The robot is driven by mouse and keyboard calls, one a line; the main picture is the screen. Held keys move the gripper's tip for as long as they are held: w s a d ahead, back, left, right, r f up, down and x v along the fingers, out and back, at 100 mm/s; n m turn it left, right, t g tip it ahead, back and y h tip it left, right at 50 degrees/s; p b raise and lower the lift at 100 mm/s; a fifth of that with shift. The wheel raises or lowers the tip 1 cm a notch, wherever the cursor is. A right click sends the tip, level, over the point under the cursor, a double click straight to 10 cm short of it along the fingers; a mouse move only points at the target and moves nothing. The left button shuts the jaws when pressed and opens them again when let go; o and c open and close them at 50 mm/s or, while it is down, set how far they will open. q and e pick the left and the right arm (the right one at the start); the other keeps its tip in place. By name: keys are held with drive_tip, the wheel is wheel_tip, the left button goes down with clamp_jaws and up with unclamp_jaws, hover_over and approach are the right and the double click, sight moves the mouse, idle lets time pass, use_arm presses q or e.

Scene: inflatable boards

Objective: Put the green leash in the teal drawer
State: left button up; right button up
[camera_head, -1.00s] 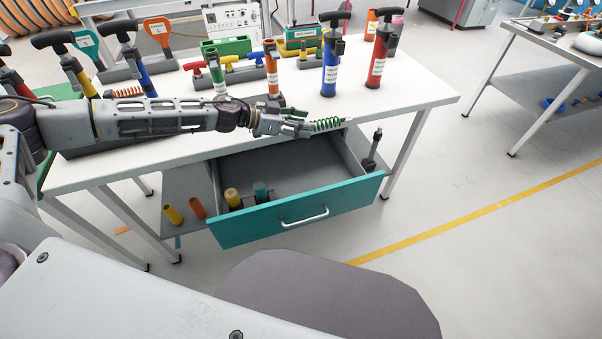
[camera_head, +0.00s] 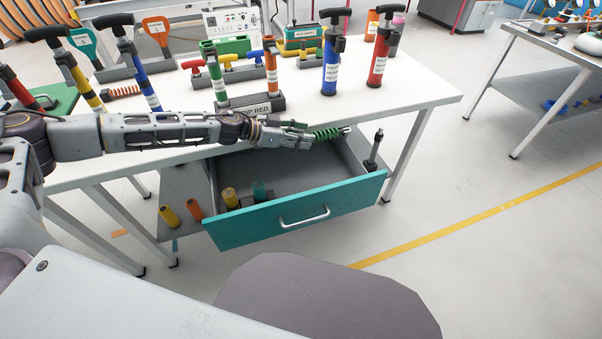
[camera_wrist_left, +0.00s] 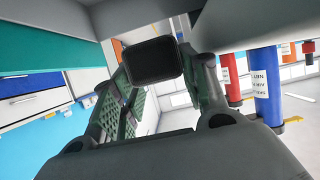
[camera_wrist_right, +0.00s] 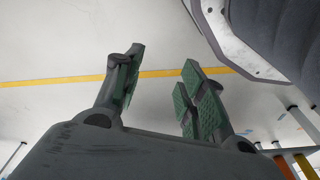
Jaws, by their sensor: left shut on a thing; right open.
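My left gripper (camera_head: 302,138) is shut on the green leash (camera_head: 328,134), a coiled green cord with grey ends, and holds it above the right part of the open drawer. In the left wrist view a dark blocky end (camera_wrist_left: 153,62) shows between the fingers; I cannot tell whether it is part of the leash. The teal drawer (camera_head: 345,203) is pulled out under the white table, with a silver handle on its front. My right gripper (camera_wrist_right: 158,90) is open and empty over the floor in the right wrist view; the head view does not show it.
A blue pump (camera_head: 331,65) and a red pump (camera_head: 380,58) stand on the white table (camera_head: 425,88). The drawer's middle is clear.

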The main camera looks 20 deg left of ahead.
use_arm(q)
wheel_tip(320, 180, down, 3)
drive_tip(key=shift+r+b, duration=0.1)
drive_tip(key=shift+b, duration=0.65)
drive_tip(key=shift+f+b, duration=2.8)
drive_tip(key=shift+f, duration=1.95)
drive_tip(key=shift+f+b, duration=0.3)
drive_tip(key=shift+f, duration=0.2)
use_arm(e)
wheel_tip(320, 180, up, 14)
drive_tip(key=w+a+t+y, duration=0.1)
drive_tip(key=a, duration=0.1)
drive_tip(key=shift+w+a+t, duration=0.2)
drive_tip(key=shift+a+t, duration=0.1)
drive_tip(key=shift+a, duration=0.1)
drive_tip(key=shift+f, duration=0.1)
use_arm(q)
drive_tip(key=shift+f, duration=0.1)
